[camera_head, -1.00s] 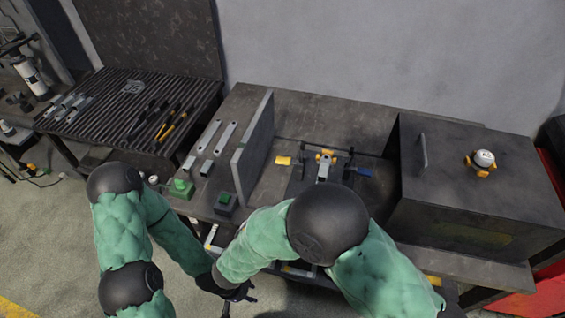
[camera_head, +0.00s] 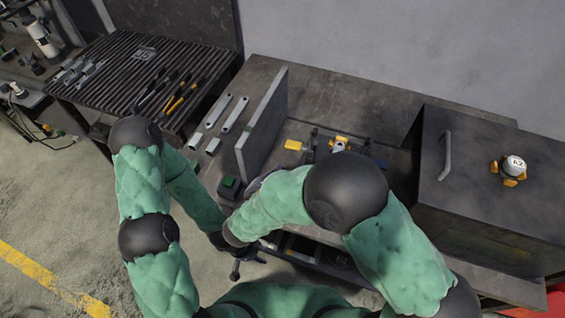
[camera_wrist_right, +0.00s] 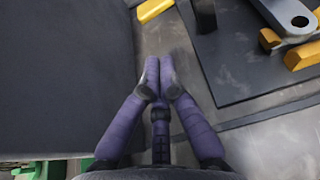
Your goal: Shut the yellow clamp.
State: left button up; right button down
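The yellow clamp's yellow handle (camera_head: 294,145) points left from the dark fixture in the head view. In the right wrist view, its yellow end (camera_wrist_right: 150,10) shows at the top edge, with a black post (camera_wrist_right: 203,14) beside it. My right gripper (camera_wrist_right: 160,75) is shut and empty. Its fingertips point toward the yellow handle and stay apart from it. In the head view my right arm hides most of this gripper; a purple sliver (camera_head: 262,180) shows left of the forearm. My left gripper (camera_head: 247,268) hangs lower, away from the clamp, fingers spread and empty.
A grey bracket (camera_wrist_right: 288,14) sits on yellow locators in the fixture. An upright grey plate (camera_head: 262,125) stands left of the clamp. A large dark box (camera_head: 470,180) stands right. A green button box (camera_head: 229,187) is near the front.

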jog(key=b+x, duration=0.2)
jog(key=x, duration=0.6)
jog(key=shift+f, duration=0.1)
jog(key=shift+w+d+f, duration=0.1)
jog(key=shift+w+d, duration=0.1)
jog(key=shift+w, duration=0.35)
jog(key=shift+a, duration=0.1)
